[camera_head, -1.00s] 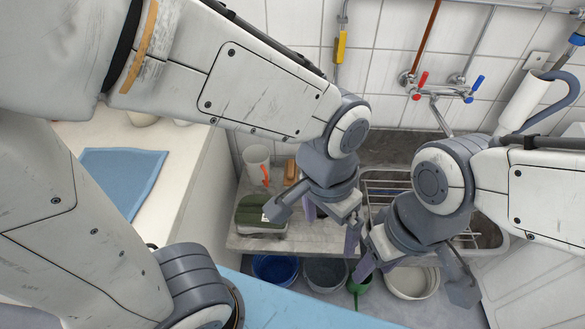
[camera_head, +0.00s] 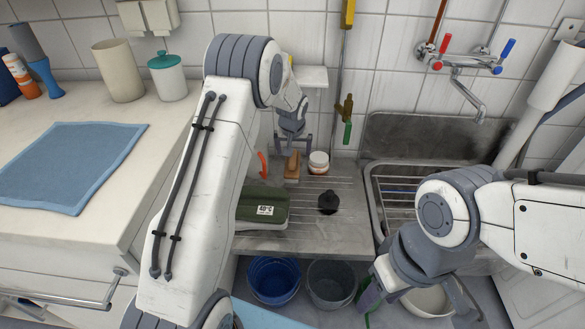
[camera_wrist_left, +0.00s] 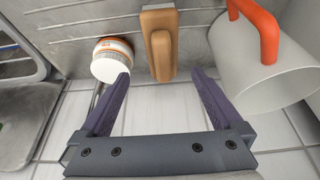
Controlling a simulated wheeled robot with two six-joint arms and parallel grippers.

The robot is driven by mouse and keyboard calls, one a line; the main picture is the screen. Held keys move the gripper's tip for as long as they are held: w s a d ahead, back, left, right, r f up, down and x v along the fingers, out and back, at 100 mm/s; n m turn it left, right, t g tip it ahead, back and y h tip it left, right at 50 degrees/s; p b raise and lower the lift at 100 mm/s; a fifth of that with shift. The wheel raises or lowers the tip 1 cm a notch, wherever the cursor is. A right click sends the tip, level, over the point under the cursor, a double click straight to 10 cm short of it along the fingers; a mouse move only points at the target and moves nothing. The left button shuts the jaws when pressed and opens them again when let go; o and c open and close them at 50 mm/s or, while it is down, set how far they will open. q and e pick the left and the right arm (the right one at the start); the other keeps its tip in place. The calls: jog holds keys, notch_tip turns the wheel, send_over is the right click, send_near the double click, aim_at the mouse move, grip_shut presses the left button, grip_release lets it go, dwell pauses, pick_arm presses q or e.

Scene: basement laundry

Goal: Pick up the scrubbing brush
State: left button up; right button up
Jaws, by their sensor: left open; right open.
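The scrubbing brush, a brown wooden block (camera_head: 292,167), stands on the ribbed metal drainboard near the tiled wall. In the left wrist view the brush (camera_wrist_left: 160,42) lies beyond and between the fingertips, with no finger touching it. My left gripper (camera_head: 293,147) is open and empty, just on the wall side of the brush; its two fingers also show in the left wrist view (camera_wrist_left: 160,76). My right gripper (camera_head: 416,300) is open and empty, low in front of the sink. The brush's underside is hidden.
The sink (camera_head: 405,140) is right.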

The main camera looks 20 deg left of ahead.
aim_at(293, 158)
pick_arm(q)
jog(key=x, duration=0.6)
jog(key=shift+a+f+b, duration=0.25)
jog(key=shift+f+b, duration=0.1)
jog(key=shift+b, duration=0.05)
jog(key=shift+c, duration=0.3)
grip_shut()
jog(key=shift+r, duration=0.15)
